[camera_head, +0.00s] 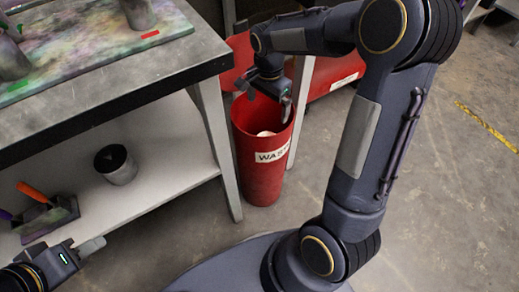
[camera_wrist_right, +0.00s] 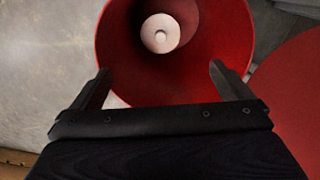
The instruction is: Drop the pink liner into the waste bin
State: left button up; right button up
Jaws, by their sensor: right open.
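The red waste bin (camera_head: 262,172) stands on the floor beside the workbench and its rim and inside also show in the right wrist view (camera_wrist_right: 215,45). A pale pink round piece with a small hole (camera_wrist_right: 160,33), which looks like the liner, lies inside the bin; a bit of it shows in the head view (camera_head: 265,134). My right gripper (camera_head: 264,96) is above the bin mouth, fingers pointing down.
The workbench (camera_head: 120,100) has a paint-stained top with grey cups on it. Its lower shelf (camera_head: 165,150) holds a dark cup (camera_head: 116,164) and a tool box with an orange handle (camera_head: 48,213). A red object (camera_head: 335,75) stands behind the bin. Floor to the right is clear.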

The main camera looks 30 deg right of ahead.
notch_tip(320, 180, up, 8)
jog(key=p, duration=0.3)
jog(key=shift+f, duration=0.1)
dwell(0.3)
jog(key=s+a+r+n+t+y, duration=0.25)
jog(key=s+n, duration=0.35)
jog(key=s, duration=0.5)
jog(key=s+a+r+n+t+y, duration=0.1)
jog(key=s+a+n+t, duration=0.4)
jog(key=s, duration=0.6)
notch_tip(320, 180, up, 28)
jog(key=n+g+p, duration=0.1)
jog(key=g+p, duration=0.1)
jog(key=p, duration=2.6)
jog(key=shift+d+f, duration=0.15)
jog(key=shift+d, duration=0.1)
